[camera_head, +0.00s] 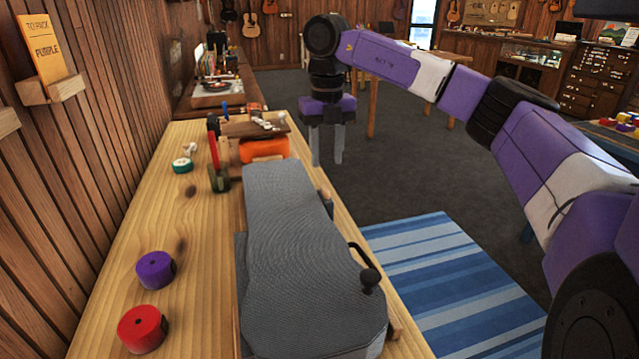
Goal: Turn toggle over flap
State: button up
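A grey fabric-textured flap (292,240) lies along the right part of the wooden bench, on a grey base. A dark toggle (370,280) with a round knob and a curved arm sits at the flap's right edge, near the front. I cannot tell whether its knob rests on the flap or only overlaps it in the picture. My gripper (328,161) points down beyond the flap's far end, at the right side of the bench and apart from both flap and toggle. Its two grey fingers are spaced apart with nothing between them.
On the wooden bench (205,240) stand a purple roll (155,270) and a red roll (142,328) at the left. An orange block (264,150) and small tools lie behind the flap. A plank wall bounds the left. A blue striped rug (450,275) lies right.

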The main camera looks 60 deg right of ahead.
aim_at(325, 189)
jog(key=shift+a+f, duration=0.15)
jog(key=shift+f, duration=3.8)
grip_shut()
